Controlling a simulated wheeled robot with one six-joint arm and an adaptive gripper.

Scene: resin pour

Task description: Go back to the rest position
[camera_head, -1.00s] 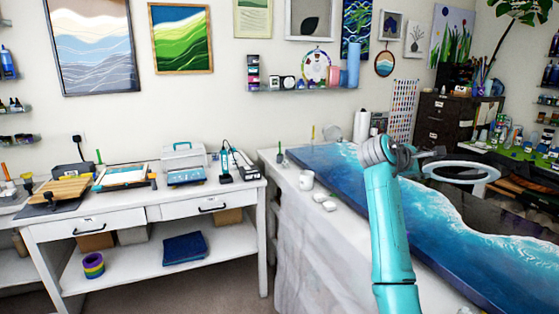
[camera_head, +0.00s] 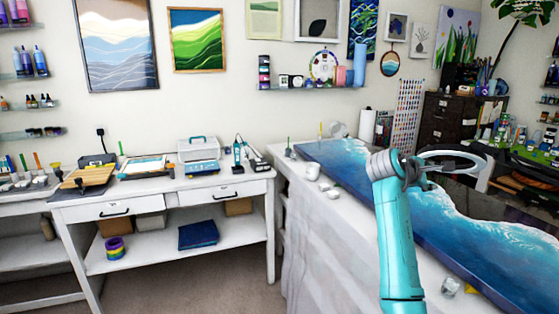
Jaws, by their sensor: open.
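My teal arm rises at the right of the head view, over the blue resin table. My gripper (camera_head: 427,168) is at its upper end, pointing right and away. It is small and dark and partly lost against the table and the ring lamp behind it. It is open, and I see nothing held in it. The ocean-patterned resin slab (camera_head: 345,172) lies on the white-draped table (camera_head: 312,225) below and behind the arm.
A white ring lamp (camera_head: 455,158) stands close by the gripper in the picture. A white workbench (camera_head: 130,212) with drawers stands at the left. Bare floor (camera_head: 180,288) shows in front of it.

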